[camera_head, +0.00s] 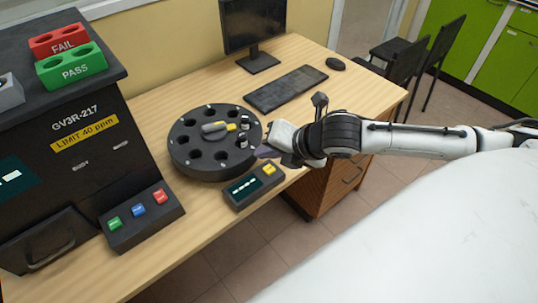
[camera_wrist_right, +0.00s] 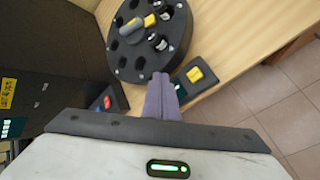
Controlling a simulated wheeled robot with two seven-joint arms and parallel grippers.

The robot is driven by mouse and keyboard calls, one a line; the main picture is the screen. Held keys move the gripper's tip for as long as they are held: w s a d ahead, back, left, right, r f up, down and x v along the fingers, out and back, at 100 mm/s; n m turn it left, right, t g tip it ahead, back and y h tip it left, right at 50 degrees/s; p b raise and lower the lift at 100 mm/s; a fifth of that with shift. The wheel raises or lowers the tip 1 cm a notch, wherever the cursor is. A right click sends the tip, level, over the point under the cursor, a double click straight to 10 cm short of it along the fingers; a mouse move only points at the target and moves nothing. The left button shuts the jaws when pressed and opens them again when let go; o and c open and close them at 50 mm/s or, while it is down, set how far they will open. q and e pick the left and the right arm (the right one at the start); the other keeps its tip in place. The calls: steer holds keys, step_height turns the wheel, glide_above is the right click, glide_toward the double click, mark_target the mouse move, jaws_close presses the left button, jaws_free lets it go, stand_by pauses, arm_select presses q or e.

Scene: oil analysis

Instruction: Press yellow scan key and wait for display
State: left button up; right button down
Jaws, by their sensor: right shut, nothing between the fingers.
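The yellow scan key (camera_head: 269,169) sits on the right end of a small dark control box at the table's front edge. The box's display (camera_head: 243,186) is dark teal with a row of small white marks, too small to read. The key also shows in the right wrist view (camera_wrist_right: 195,74). My right gripper (camera_head: 266,152) is shut and empty, close behind and above the box. In the right wrist view its closed fingers (camera_wrist_right: 160,80) point toward the box, left of the yellow key and apart from it in the picture. My left gripper is not in view.
A round black carousel (camera_head: 184,159) with holes and vials stands just behind the box. A large dark analyser (camera_head: 60,160) with green, blue and red buttons stands at left, bearing PASS (camera_head: 75,70) and FAIL (camera_head: 62,45) racks. A keyboard (camera_head: 286,88) and monitor lie behind.

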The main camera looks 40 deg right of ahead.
steer(key=d+r+n, duration=0.1)
steer(key=w+d+r+n, duration=0.1)
steer(key=d, duration=0.1)
steer(key=shift+w+d+r, duration=0.1)
steer(key=shift+r, duration=0.05)
steer(key=b, duration=0.7)
glide_above(272, 171)
step_height(272, 171, down, 7)
steer(key=shift+f, duration=0.65)
steer(key=shift+f+b, duration=0.2)
steer(key=shift+b, duration=0.1)
